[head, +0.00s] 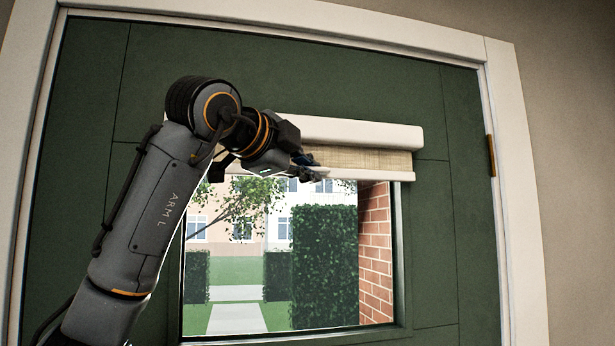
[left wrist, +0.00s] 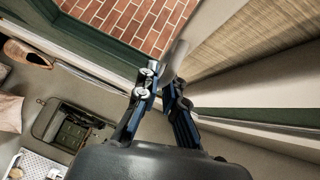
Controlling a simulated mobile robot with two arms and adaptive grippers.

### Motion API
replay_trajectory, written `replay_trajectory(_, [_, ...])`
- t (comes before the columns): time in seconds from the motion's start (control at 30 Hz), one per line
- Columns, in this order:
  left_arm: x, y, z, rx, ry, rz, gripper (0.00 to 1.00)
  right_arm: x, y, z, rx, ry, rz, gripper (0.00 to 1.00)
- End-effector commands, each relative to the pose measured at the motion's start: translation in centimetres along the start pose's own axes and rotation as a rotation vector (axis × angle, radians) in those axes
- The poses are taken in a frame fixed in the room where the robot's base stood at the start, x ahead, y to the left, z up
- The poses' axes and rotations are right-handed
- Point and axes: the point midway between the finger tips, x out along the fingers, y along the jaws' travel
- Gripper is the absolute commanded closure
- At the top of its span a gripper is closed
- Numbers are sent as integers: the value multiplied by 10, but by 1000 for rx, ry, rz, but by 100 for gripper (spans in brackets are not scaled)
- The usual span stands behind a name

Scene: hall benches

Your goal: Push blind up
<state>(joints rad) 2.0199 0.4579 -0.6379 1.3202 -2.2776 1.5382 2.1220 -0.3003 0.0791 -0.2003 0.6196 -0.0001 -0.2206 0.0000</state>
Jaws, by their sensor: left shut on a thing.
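The blind hangs at the top of the door window, mostly rolled up, with a short strip of beige woven fabric (head: 375,160) below its white housing (head: 360,131). A pale bottom bar (head: 385,176) ends the fabric. My left gripper (head: 312,172) is at this bar, in front of the window's upper part. In the left wrist view, the fingers (left wrist: 163,85) are shut on a pale tab (left wrist: 174,57) at the blind's lower edge. The fabric (left wrist: 245,40) shows beside them. My arm hides the blind's left part. My right gripper is not in view.
The blind is mounted on a dark green door (head: 450,230) with a white frame (head: 513,200) and a brass hinge (head: 491,156). The window glass (head: 240,265) below is uncovered. A green bag (left wrist: 75,128) and a basket (left wrist: 28,53) show in the wrist view.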

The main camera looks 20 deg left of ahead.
Motion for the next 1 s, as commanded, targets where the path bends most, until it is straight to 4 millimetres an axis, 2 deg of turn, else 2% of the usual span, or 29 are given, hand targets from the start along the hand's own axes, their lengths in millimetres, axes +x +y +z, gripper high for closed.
replay_trajectory(0.1, [0, -2, 0, 0, 0, -2, 100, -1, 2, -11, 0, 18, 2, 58])
replay_trajectory(0.33, [0, -1, 0, 0, 1, -1, 100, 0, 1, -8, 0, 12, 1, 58])
replay_trajectory(0.4, [0, -1, 0, 0, 1, -1, 80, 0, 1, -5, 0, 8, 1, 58])
replay_trajectory(0.47, [0, -1, 0, 0, 1, -1, 68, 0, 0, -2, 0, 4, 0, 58])
replay_trajectory(0.8, [-3, -1, 0, 0, 1, -1, 68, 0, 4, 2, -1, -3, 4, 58])
replay_trajectory(0.87, [-7, -1, 0, 0, 0, -2, 68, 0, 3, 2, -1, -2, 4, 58])
replay_trajectory(1.0, [-30, -2, 0, 1, 0, -5, 68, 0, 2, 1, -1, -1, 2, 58])
